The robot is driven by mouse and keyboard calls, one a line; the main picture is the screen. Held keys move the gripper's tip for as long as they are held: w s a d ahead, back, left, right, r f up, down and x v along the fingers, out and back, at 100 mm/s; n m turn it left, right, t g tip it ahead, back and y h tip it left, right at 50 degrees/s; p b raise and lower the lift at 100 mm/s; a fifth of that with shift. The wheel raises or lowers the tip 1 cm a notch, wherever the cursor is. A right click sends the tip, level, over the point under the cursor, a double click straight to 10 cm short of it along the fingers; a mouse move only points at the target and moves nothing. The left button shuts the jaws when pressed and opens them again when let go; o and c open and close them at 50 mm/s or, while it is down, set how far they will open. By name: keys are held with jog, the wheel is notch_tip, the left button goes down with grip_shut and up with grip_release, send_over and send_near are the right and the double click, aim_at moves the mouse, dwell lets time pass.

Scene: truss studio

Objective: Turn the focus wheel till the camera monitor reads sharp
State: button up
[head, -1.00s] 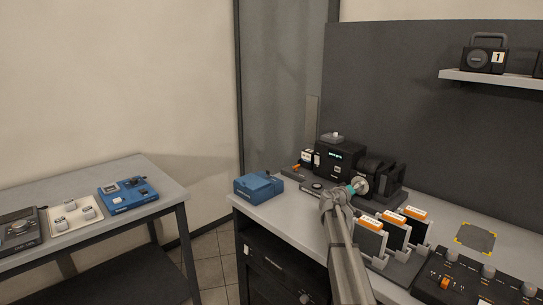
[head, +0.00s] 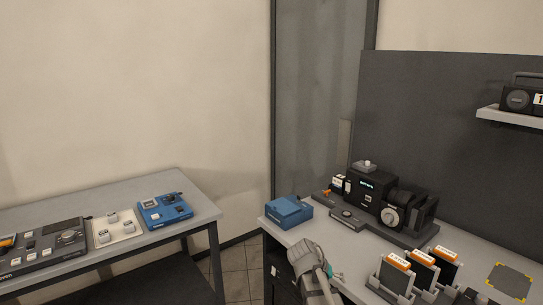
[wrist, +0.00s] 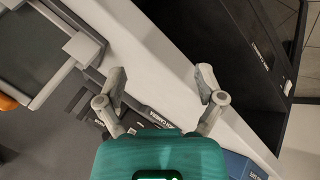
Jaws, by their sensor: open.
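The black camera unit (head: 365,190) stands at the back of the right-hand table. Its small monitor (head: 367,184) shows green characters too small to read. The pale round focus wheel (head: 391,217) faces forward on its right part, uncovered. My gripper (head: 334,274) is well in front of the wheel and apart from it, low by the table's front edge. In the wrist view my gripper (wrist: 160,85) is open, with nothing between its fingers. Below the fingers are the table's pale edge and a flat panel lettered "CAMERA" (wrist: 155,110). The wheel is not visible there.
A blue box (head: 289,211) sits at the table's left corner. Upright cards with orange labels (head: 421,266) stand in holders to the right of my gripper. A side table (head: 200,197) at the left carries several devices. A shelf (head: 510,116) is at the upper right.

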jog(key=shift+s+a+f+n+g+y+b, duration=1)
jog(key=shift+s+f+y+b, duration=2.9)
jog(key=shift+s+f, duration=2.85)
notch_tip(320, 180, up, 14)
jog(key=p, duration=1.2)
jog(key=shift+s+d+f+h, duration=0.15)
jog(key=shift+s+d+h, duration=0.15)
jog(key=shift+h, duration=0.1)
